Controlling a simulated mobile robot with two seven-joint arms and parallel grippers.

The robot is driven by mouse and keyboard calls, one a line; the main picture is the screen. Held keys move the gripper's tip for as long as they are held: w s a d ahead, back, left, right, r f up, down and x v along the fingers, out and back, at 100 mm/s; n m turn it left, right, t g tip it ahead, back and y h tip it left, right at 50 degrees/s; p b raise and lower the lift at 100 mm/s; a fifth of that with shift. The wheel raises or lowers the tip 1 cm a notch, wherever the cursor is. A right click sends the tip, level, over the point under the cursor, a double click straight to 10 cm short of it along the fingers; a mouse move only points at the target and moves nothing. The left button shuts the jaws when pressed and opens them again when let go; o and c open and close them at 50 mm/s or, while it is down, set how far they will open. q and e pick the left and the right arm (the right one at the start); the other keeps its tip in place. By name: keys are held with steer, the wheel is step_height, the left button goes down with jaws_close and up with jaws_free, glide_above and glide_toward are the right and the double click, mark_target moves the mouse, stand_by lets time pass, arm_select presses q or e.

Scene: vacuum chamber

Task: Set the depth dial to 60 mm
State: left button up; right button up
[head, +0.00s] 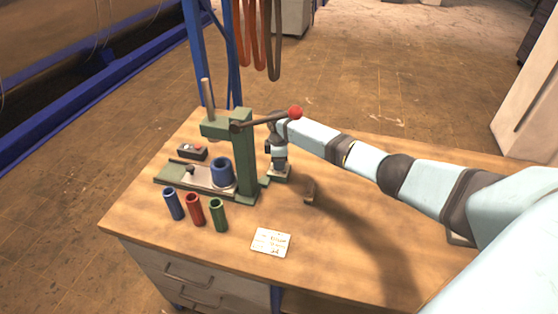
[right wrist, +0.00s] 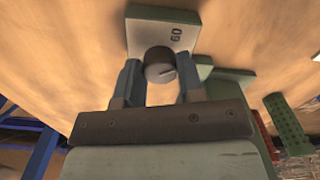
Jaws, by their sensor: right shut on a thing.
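My right gripper (right wrist: 160,76) is shut on the dial, one finger on each side. In the head view, my right gripper (head: 279,161) is low behind the green press (head: 245,155), over the small plate (head: 279,173) at its foot. The dial is hidden there by the gripper. My left gripper is not in view.
The press lever has a red ball (head: 295,112) above my right gripper. A blue cylinder (head: 221,172) stands on the press bed.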

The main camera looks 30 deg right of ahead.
steer(key=n, duration=0.5)
steer(key=shift+n, duration=0.3)
stand_by(0.4)
steer(key=o, duration=0.9)
step_height(320, 180, up, 14)
steer(key=shift+f+b, duration=0.1)
steer(key=shift+b, duration=0.55)
